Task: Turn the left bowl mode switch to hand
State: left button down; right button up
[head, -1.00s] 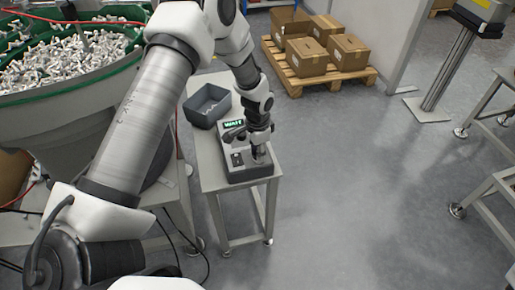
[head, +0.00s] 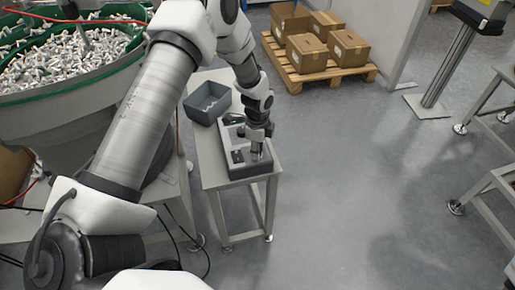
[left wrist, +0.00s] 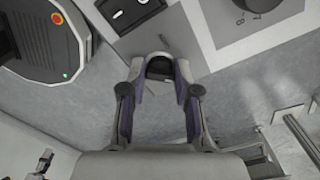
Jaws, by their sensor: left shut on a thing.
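A grey control box (head: 241,171) stands on a small metal side table. My left gripper (head: 257,154) reaches down onto the box's right part in the head view. In the left wrist view its two fingers (left wrist: 160,82) are closed around a small dark-topped knob, the mode switch (left wrist: 160,67), on the light panel. The gripper hides most of the switch in the head view, and I cannot read its position marks. My right gripper is not in view.
A dark open bin (head: 207,103) stands behind the box on the side table (head: 214,180). A large bowl feeder (head: 60,112) full of metal parts is at the left. Cartons on a pallet (head: 318,62) stand at the back.

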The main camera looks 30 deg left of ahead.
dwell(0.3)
pick_arm(q)
jog(key=c, duration=0.8)
grip_release()
jog(key=shift+f, duration=0.1)
jog(key=shift+c, duration=0.2)
notch_tip(320, 180, up, 12)
